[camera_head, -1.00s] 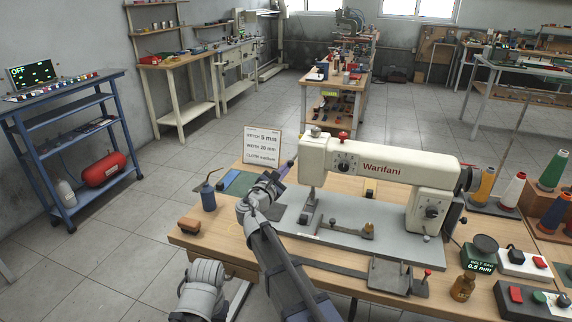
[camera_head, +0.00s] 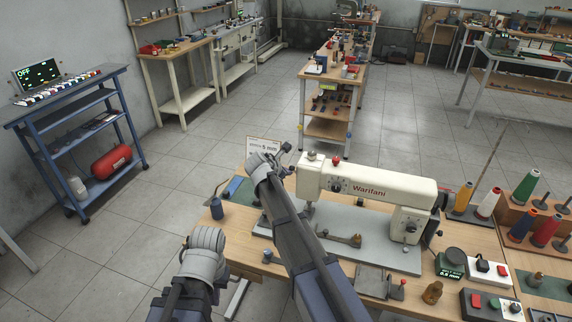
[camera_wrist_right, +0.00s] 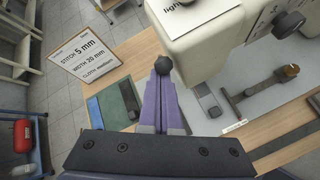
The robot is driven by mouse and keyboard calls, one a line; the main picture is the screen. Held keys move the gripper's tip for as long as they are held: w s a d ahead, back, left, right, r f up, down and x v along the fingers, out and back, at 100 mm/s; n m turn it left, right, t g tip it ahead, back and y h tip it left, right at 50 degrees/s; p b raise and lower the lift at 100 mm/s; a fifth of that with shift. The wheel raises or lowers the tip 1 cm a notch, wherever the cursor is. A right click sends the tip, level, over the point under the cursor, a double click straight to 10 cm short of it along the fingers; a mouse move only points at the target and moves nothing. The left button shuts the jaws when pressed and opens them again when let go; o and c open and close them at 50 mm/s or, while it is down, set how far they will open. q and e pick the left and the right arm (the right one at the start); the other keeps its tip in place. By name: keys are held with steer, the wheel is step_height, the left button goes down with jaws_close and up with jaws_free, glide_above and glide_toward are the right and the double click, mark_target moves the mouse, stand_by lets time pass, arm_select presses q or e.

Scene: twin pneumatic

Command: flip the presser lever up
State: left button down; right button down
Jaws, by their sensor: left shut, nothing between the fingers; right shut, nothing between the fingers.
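The cream sewing machine (camera_head: 370,188) stands on its grey bed plate. My right gripper (camera_head: 286,150) is just left of the machine's head end, at about the height of its top. In the right wrist view its purple fingers (camera_wrist_right: 162,95) are shut together and empty. A black ball knob (camera_wrist_right: 163,66), seemingly the presser lever's end, shows right at the fingertips; whether they touch it I cannot tell. The lever's shaft is hidden behind the fingers. In the head view, my left arm is low at the left; its gripper fingers are not visible.
An instruction card (camera_wrist_right: 88,52) stands behind, left of the gripper. A second dark knob (camera_wrist_right: 289,25) is on the machine's face. Thread cones (camera_head: 488,202) and switch boxes (camera_head: 490,303) crowd the right.

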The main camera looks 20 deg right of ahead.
arm_select(q)
steer(key=shift+b, duration=0.5)
steer(key=shift+r, duration=0.1)
arm_select(e)
steer(key=shift+r, duration=0.1)
arm_select(q)
steer(key=shift+r+p, duration=0.75)
steer(key=shift+p, duration=0.05)
arm_select(e)
steer(key=shift+r, duration=0.7)
arm_select(q)
steer(key=shift+f, duration=0.1)
arm_select(e)
steer(key=shift+f, duration=0.1)
